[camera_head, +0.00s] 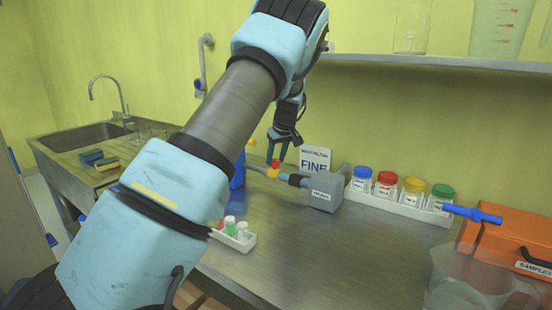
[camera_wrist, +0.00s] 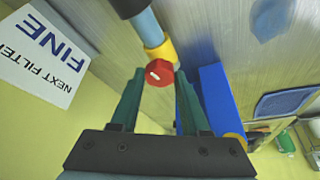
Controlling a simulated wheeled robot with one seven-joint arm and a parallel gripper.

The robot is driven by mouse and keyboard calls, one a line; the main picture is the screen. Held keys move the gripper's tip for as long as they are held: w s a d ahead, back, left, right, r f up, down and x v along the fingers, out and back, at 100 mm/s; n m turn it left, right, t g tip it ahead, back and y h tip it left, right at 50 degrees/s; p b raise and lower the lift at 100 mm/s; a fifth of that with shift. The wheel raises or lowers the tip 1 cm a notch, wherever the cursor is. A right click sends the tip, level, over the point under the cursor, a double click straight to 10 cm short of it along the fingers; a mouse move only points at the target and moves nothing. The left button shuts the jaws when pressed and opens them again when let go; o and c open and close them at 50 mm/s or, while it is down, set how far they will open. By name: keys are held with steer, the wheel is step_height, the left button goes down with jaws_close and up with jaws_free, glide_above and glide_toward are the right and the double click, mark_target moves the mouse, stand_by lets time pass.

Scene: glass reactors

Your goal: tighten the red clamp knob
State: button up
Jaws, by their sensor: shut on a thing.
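The red clamp knob (camera_wrist: 160,73) sits on a yellow clamp (camera_wrist: 161,51) around a light blue-grey pipe in the wrist view. A pale mark shows on its face. My gripper (camera_wrist: 160,78) has its two green fingers closed in on either side of the knob, shut on it at the fingertips. In the head view my gripper (camera_head: 277,156) points down from above onto the knob (camera_head: 276,163). The clamp (camera_head: 272,173) lies on the pipe that runs to a grey labelled box (camera_head: 325,190). The finger contact is small in the head view.
A blue upright part (camera_wrist: 217,100) with a yellow collar stands close beside the right finger. A "FINE" sign (camera_head: 315,159) stands behind. A rack with coloured-lid jars (camera_head: 400,203), a small vial tray (camera_head: 247,244) and an orange case (camera_head: 505,245) are on the bench.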

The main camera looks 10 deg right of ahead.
steer(key=shift+a+f+m+h+b, duration=0.15)
steer(key=shift+m+h+b, duration=0.15)
steer(key=shift+m+b, duration=0.65)
jaws_close()
steer(key=shift+m+h+b, duration=0.3)
steer(key=shift+m, duration=0.35)
steer(key=o, duration=1.2)
jaws_free()
steer(key=b+v, duration=0.3)
steer(key=v, duration=0.8)
steer(key=shift+s, duration=0.15)
